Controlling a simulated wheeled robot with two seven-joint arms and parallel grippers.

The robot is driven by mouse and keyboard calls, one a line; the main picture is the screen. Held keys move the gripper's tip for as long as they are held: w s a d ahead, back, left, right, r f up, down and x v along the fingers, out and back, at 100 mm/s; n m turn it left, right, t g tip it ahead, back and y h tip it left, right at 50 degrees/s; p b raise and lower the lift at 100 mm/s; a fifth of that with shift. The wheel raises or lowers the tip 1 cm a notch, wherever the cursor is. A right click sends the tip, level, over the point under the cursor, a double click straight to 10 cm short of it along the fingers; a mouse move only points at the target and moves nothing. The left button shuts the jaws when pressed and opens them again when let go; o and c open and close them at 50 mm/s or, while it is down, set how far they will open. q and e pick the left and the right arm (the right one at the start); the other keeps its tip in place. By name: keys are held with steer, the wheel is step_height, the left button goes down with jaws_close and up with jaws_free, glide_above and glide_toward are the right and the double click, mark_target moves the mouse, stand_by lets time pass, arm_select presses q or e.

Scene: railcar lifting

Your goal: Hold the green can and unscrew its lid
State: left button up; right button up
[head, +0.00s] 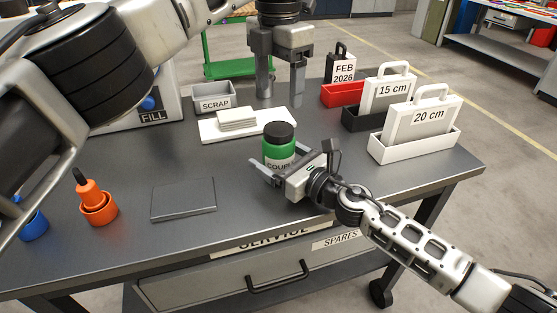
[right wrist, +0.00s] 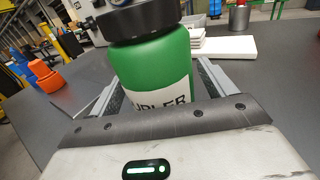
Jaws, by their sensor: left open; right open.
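The green can (head: 279,147) stands upright on the grey workbench, with a black lid (head: 280,132) on top and a white label on its front. In the right wrist view the can (right wrist: 155,72) and its lid (right wrist: 138,20) fill the upper middle. My right gripper (head: 271,168) is low at the can, its open fingers on either side of the body. Whether they touch it is hidden. My left gripper (head: 283,95) is open and empty, pointing down above the bench behind the can, higher than the lid and apart from it.
A white board with stacked pads (head: 237,118) and a SCRAP bin (head: 212,97) lie behind the can. Labelled cases (head: 420,118) in trays stand at right. A grey plate (head: 183,199), an orange cup (head: 98,208) and a blue cup (head: 34,226) are at left. The bench front is clear.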

mark_target(279, 128)
jaws_close()
arm_select(q)
steer(key=m, duration=1.7)
steer(key=shift+f+m, duration=0.1)
steer(key=shift+m, duration=0.3)
steer(key=shift+f, duration=3.9)
